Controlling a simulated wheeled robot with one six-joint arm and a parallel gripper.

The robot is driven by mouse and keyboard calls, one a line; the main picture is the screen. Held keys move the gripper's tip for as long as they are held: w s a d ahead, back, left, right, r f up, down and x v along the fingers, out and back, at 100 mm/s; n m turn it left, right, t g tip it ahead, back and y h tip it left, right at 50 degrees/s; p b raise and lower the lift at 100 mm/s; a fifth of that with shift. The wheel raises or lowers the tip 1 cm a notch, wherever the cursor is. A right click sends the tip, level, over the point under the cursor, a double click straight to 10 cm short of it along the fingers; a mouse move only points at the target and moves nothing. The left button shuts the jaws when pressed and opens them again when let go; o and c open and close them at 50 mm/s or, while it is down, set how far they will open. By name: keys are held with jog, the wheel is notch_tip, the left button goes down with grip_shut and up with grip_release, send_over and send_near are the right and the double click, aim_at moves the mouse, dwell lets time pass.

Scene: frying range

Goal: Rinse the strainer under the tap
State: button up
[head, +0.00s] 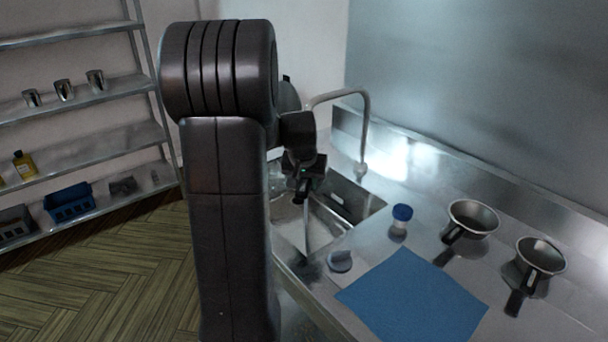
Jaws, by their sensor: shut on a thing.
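My gripper (304,187) is over the sink, partly hidden by my own arm. It is shut on a dark handle, which I take to be the strainer's (301,196). A thin pale part runs down below the handle, perhaps the strainer seen edge-on; its mesh cannot be made out. The tap (366,125) is a grey curved pipe rising at the back of the sink, its spout end near my wrist. No water stream can be made out. The steel sink (347,203) lies below, its left part hidden by my arm.
On the steel counter right of the sink are a small round grey item (340,261), a blue-lidded jar (400,222), a blue cloth (413,302) and two metal pans (473,216) (541,255) with dark handles. Shelves (75,103) stand at the left wall.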

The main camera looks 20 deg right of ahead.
aim_at(309, 190)
jog(key=shift+s+a+b, duration=0.2)
jog(key=shift+s, duration=0.6)
jog(key=shift+s+a+b, duration=0.15)
jog(key=shift+s+b, duration=0.05)
jog(key=shift+s, duration=0.65)
jog(key=shift+s+a+b, duration=0.2)
jog(key=shift+s, duration=0.6)
jog(key=s+a+r+p, duration=0.1)
jog(key=s+r+p, duration=0.1)
jog(key=s+r, duration=0.2)
jog(key=shift+s, duration=0.45)
